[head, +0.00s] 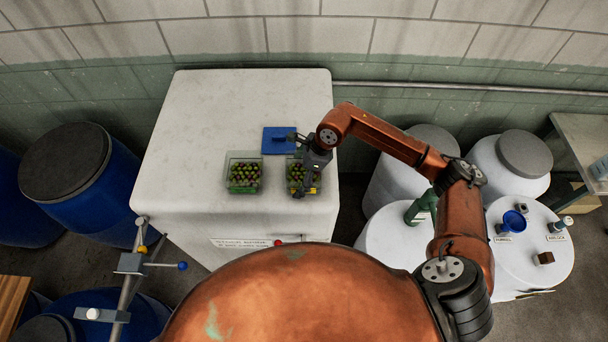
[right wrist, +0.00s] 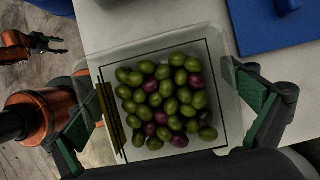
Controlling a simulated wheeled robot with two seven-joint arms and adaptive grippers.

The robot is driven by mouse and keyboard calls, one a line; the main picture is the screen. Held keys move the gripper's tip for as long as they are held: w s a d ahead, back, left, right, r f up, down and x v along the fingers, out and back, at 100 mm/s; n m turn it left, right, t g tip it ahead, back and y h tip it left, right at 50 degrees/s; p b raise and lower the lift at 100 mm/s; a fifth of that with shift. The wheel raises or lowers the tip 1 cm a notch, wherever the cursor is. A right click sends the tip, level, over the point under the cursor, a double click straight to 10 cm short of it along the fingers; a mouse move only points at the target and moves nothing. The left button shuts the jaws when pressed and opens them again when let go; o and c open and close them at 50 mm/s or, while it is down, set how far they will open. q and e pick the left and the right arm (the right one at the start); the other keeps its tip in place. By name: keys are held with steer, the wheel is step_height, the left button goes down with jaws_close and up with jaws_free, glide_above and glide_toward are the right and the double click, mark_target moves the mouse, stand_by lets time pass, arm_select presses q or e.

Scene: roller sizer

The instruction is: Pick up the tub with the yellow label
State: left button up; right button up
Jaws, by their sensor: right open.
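The tub with the yellow label (right wrist: 110,118) is a clear, squarish tub of green and dark purple olives. It stands on the white block top, partly hidden by my right gripper in the head view (head: 296,187). My right gripper (head: 303,192) is over it, open. In the right wrist view, its fingers (right wrist: 172,118) are spread on either side of the tub, the left one close to the label. I cannot tell whether they touch it. My left gripper (right wrist: 62,44) appears small at the upper left of the right wrist view, its fingers apart and empty.
A second tub of olives (head: 243,175) stands just left of the labelled one. A blue board (head: 279,140) lies behind them. The white block top (head: 200,130) is clear at left. Blue drums (head: 80,170) stand left, white drums (head: 515,240) right.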

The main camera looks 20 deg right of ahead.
stand_by(0.6)
steer(key=c, duration=1.4)
